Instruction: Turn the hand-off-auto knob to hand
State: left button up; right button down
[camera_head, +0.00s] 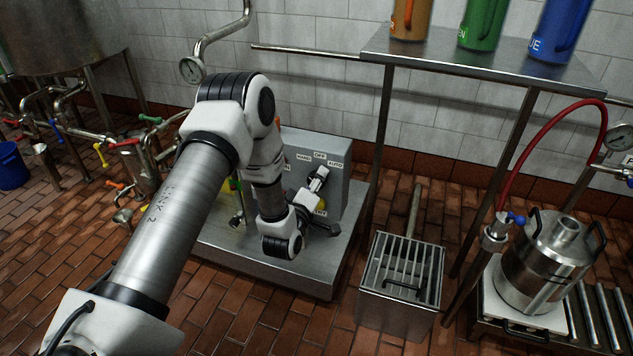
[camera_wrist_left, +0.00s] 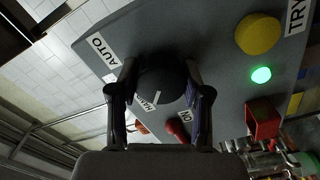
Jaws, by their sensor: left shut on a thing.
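The black knob (camera_wrist_left: 162,82) is on the grey control box (camera_wrist_left: 215,70) in the left wrist view. A white pointer line on its face points down the picture toward a partly covered label that seems to read HAND (camera_wrist_left: 145,104). An AUTO label (camera_wrist_left: 102,48) is at upper left of the knob. My left gripper (camera_wrist_left: 160,88) is shut on the knob, one finger on each side. In the head view my left gripper (camera_head: 316,187) is at the front of the box (camera_head: 349,178), below its HAND, OFF and AUTO labels, and hides the knob. My right gripper is not in view.
A yellow button (camera_wrist_left: 257,34), a lit green lamp (camera_wrist_left: 261,75) and a red switch (camera_wrist_left: 263,120) sit near the knob. The box stands on a steel plinth (camera_head: 250,262). A grated drain box (camera_head: 405,270) and a steel shelf (camera_head: 450,62) are to the right.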

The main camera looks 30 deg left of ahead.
pick_arm(q)
jog(key=o, duration=1.2)
jog(key=shift+s, duration=0.1)
jog(key=v, duration=1.1)
jog(key=shift+s+d, duration=0.2)
jog(key=shift+s, duration=0.2)
jog(key=shift+f, duration=0.1)
